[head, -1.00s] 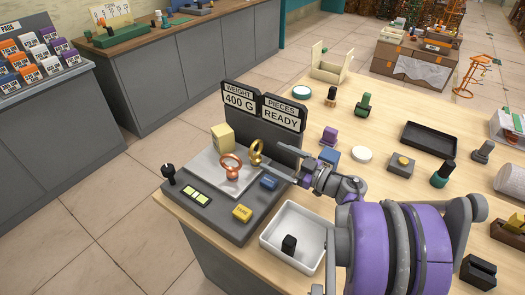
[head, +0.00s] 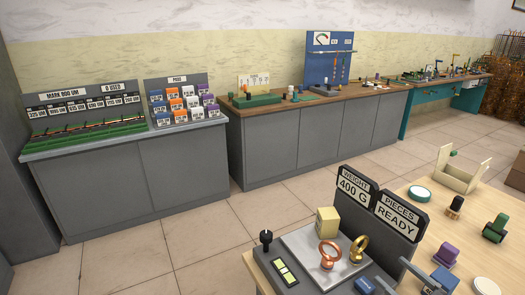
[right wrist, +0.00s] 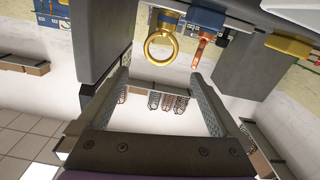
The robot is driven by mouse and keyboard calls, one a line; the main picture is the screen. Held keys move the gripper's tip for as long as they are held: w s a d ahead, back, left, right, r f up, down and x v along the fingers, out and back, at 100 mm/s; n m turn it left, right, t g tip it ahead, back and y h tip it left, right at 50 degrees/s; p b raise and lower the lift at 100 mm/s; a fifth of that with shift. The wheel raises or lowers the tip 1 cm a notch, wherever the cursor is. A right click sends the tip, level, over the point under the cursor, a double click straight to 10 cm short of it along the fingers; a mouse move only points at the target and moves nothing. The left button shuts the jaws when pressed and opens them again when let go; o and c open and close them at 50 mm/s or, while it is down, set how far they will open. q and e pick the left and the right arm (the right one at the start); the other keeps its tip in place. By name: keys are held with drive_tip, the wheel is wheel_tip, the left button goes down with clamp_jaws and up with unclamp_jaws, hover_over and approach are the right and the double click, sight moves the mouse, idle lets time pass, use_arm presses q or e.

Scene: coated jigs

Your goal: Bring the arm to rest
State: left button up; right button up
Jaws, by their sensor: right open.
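My right gripper (head: 396,273) is at the bottom edge of the head view, beside the weighing station's dark sign. In the right wrist view its two fingers (right wrist: 160,78) stand wide apart with nothing between them. A copper ring (head: 328,254) and a gold ring (head: 357,249) stand on the station's pale plate (head: 300,244), with a yellowish block (head: 327,220) behind them. Both the gold ring (right wrist: 161,46) and the copper ring (right wrist: 203,45) show beyond the fingers in the right wrist view. The rest of the right arm is out of the head view. My left gripper is not in view.
The sign reads "400 G" (head: 353,188) and "READY" (head: 398,222). A purple-topped piece (head: 446,254), a green piece (head: 495,229) and a cream stand (head: 462,169) are on the wooden table. Grey cabinets (head: 130,180) line the wall. Tiled floor (head: 200,235) lies open between.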

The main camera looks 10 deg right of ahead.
drive_tip(key=w+a+r+m+h+p, duration=0.3)
drive_tip(key=w+r+m+h+p, duration=0.3)
drive_tip(key=r+h, duration=0.5)
drive_tip(key=s+a+f+g+y+p, duration=0.1)
drive_tip(key=s+a+f+g+y, duration=0.1)
drive_tip(key=s+a+f+g, duration=0.2)
drive_tip(key=s+a+f+n+g+y+p, duration=0.1)
drive_tip(key=s+a+f+g+y+p, duration=0.1)
drive_tip(key=s+a, duration=0.4)
drive_tip(key=s+a+f+g+y+p, duration=0.1)
drive_tip(key=s+a+f+g, duration=0.4)
drive_tip(key=a, duration=0.6)
drive_tip(key=shift+s+a+f+g+y+p, duration=0.2)
drive_tip(key=shift+s+f+g+y+p, duration=0.2)
drive_tip(key=shift+s+g+y, duration=0.15)
idle(0.6)
